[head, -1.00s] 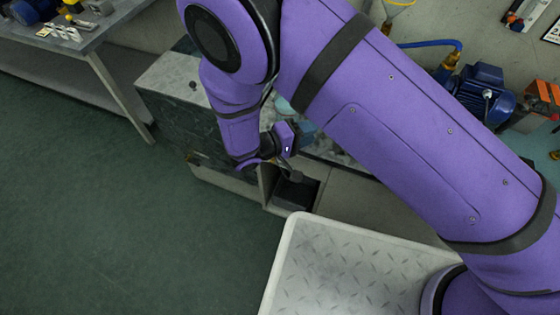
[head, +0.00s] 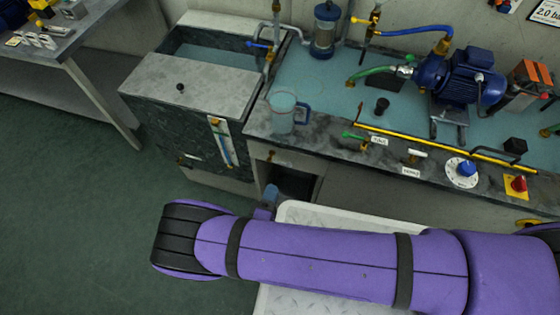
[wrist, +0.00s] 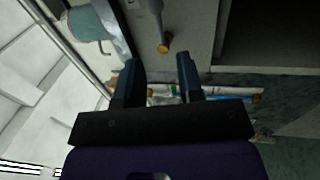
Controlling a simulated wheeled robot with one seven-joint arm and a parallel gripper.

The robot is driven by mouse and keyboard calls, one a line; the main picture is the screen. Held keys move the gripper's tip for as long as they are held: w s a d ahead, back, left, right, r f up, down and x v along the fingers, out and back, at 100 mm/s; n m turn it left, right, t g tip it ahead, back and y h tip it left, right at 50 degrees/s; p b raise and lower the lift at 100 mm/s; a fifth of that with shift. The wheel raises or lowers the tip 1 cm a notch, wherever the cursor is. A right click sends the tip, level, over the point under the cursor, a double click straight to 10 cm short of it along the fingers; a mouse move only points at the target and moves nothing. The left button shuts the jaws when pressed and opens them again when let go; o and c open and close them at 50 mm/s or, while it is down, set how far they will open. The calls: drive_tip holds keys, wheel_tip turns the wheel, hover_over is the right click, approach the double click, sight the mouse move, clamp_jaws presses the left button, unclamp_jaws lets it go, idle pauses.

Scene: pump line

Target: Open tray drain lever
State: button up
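My gripper (wrist: 158,75) is open and empty in the wrist view, its two dark fingers apart. Beyond the fingertips is a grey rod with a brass-coloured end (wrist: 165,45) on a pale panel. It looks like a lever or pipe, and I cannot tell which; the fingers do not hold it. In the head view a small brass fitting (head: 270,155) shows under the bench edge below the jug. My arm hides most of the gripper there.
A clear jug (head: 284,112) stands at the bench corner, close above the gripper area. Left of it is a stone-topped sink cabinet (head: 185,85) with a sight gauge (head: 221,141). A dark open recess (head: 295,183) lies under the bench. Green floor (head: 70,200) at left is clear.

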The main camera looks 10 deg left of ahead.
sight(281, 163)
drive_tip(key=x, duration=1)
drive_tip(key=shift+w+r, duration=0.1)
clamp_jaws()
